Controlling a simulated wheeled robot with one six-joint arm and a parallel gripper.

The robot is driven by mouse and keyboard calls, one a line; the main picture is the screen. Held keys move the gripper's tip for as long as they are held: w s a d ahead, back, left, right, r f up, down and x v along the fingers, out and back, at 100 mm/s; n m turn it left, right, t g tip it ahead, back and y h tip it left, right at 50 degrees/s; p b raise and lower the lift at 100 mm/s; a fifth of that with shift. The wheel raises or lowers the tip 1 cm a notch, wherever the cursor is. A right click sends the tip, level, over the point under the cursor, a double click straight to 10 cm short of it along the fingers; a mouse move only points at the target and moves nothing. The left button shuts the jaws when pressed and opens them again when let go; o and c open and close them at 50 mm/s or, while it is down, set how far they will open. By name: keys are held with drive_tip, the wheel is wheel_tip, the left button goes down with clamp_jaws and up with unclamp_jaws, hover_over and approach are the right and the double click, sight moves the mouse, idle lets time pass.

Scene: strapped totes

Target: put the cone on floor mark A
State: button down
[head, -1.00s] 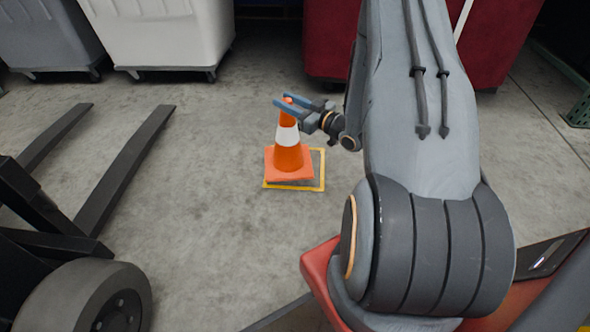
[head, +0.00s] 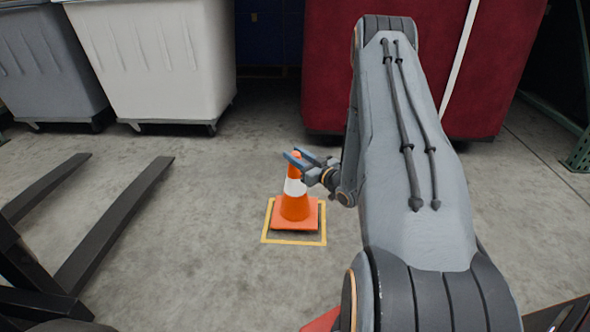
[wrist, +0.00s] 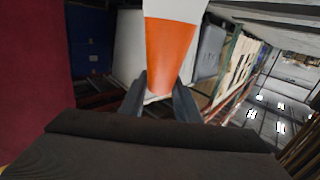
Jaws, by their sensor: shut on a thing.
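The orange cone (head: 295,207) with a white band stands upright inside a yellow square outline (head: 264,237) on the floor. I take this outline as floor mark A; no letter shows. The cone's base lies within the outline, nearer its far side. Whether the base touches the floor I cannot tell. My gripper (head: 293,154) is shut on the cone's top, reaching in from the right. In the wrist view the cone (wrist: 168,55) narrows toward my gripper (wrist: 158,98) between its two fingers, and its base is out of frame.
A grey tote (head: 48,65) and a white tote (head: 150,65) stand at the back left. A large red tote (head: 325,70) with a pale strap stands behind my arm. Dark forks (head: 115,225) lie at the left. The floor between forks and outline is clear.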

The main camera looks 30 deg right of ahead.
wheel_tip(320, 180, down, 4)
drive_tip(key=shift+r+b, duration=0.1)
drive_tip(key=shift+b, duration=0.75)
drive_tip(key=c, duration=1.3)
unclamp_jaws()
drive_tip(key=s+d+p, duration=0.2)
drive_tip(key=s+p, duration=0.3)
drive_tip(key=s, duration=0.6)
drive_tip(key=shift+s+d, duration=0.15)
drive_tip(key=shift+s, duration=0.25)
